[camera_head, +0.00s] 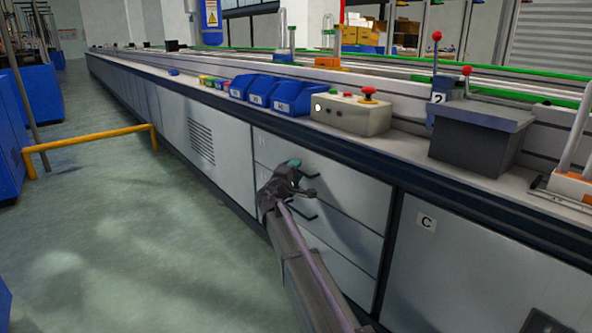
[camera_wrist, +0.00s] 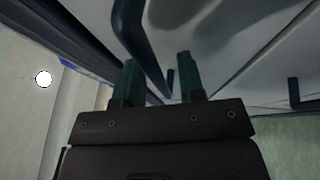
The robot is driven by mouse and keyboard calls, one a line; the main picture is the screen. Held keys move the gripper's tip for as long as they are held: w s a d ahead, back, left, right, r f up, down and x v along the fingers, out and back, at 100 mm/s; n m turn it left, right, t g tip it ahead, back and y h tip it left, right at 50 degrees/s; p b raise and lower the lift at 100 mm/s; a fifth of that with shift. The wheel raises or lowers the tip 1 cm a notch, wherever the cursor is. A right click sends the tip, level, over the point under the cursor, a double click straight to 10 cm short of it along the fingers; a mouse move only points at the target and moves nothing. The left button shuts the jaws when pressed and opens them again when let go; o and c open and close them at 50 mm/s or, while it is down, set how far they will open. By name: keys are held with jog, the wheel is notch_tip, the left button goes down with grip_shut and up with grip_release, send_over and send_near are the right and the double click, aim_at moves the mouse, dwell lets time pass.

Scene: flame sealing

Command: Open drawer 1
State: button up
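A grey cabinet front under the workbench holds a stack of drawers; the top drawer (camera_head: 340,182) appears shut. Its number is too small to read. My gripper (camera_head: 297,172) is in front of the top drawer and hides part of it, including most of its handle. In the wrist view my gripper (camera_wrist: 158,78) has its two green fingers apart. A dark bar handle (camera_wrist: 148,45) shows in the gap between them. I cannot tell whether the fingers touch it. A lower drawer's dark handle (camera_head: 304,211) shows just below my gripper.
On the bench above stand a control box (camera_head: 350,113) with a red button, blue bins (camera_head: 270,94) and a dark grey box (camera_head: 480,135). A cabinet door marked C (camera_head: 440,255) is right of the drawers. The floor (camera_head: 130,240) to the left is clear, with a yellow rail (camera_head: 90,137) farther back.

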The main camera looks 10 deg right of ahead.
grip_shut()
jog(key=shift+s, duration=0.1)
dwell(0.5)
